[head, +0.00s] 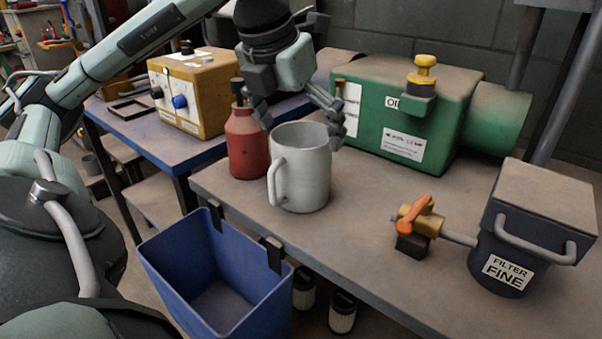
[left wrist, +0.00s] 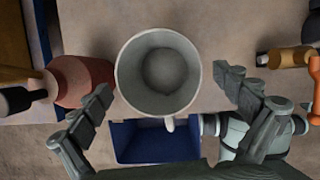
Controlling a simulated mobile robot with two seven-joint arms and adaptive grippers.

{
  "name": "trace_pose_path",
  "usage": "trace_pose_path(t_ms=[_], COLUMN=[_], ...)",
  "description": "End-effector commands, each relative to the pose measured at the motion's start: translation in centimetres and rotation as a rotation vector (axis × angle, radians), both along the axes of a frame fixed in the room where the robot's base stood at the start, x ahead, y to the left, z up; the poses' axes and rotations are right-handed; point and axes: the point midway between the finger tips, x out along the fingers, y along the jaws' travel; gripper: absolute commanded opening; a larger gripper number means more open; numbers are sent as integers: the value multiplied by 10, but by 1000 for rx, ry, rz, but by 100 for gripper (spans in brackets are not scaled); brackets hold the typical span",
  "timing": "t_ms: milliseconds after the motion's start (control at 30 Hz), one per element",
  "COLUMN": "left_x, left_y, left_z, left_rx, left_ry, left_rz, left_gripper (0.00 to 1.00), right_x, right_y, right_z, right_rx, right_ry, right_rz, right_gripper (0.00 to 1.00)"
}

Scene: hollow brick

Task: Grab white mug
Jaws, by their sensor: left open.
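The white mug (head: 303,172) stands upright on the grey table, its handle toward the front left in the head view. In the left wrist view the mug (left wrist: 158,72) is seen from above and looks empty. My left gripper (head: 300,122) is open above and behind the mug in the head view. In the left wrist view the fingers of my left gripper (left wrist: 168,92) are spread wide, one on each side of the mug. I cannot tell whether either finger touches it. My right gripper is not in view.
A red bottle (head: 246,143) stands close to the left of the mug. A green machine (head: 440,112) is behind it. A valve with an orange handle (head: 418,215) and a dark filter box (head: 530,225) are at right. A blue bin (head: 215,270) hangs at the table's front edge.

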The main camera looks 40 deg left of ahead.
Motion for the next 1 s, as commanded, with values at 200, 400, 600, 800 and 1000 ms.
trace_pose_path(t_ms=[200, 400, 600, 800, 1000], left_x=[9, 18, 19, 19, 19], left_y=[4, 5, 5, 5, 5], left_z=[-31, -51, -52, -52, -52], left_rx=[2, 0, -1, -1, -1], left_ry=[3, 2, -1, -1, -1], left_rz=[2, 0, 0, 0, 0], left_gripper=[100, 100, 100, 83, 58], right_x=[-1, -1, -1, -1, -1], right_y=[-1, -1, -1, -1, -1], right_z=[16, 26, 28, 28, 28], right_rx=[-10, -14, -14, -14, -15], right_ry=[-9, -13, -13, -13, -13], right_rz=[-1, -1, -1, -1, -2], right_gripper=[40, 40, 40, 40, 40])
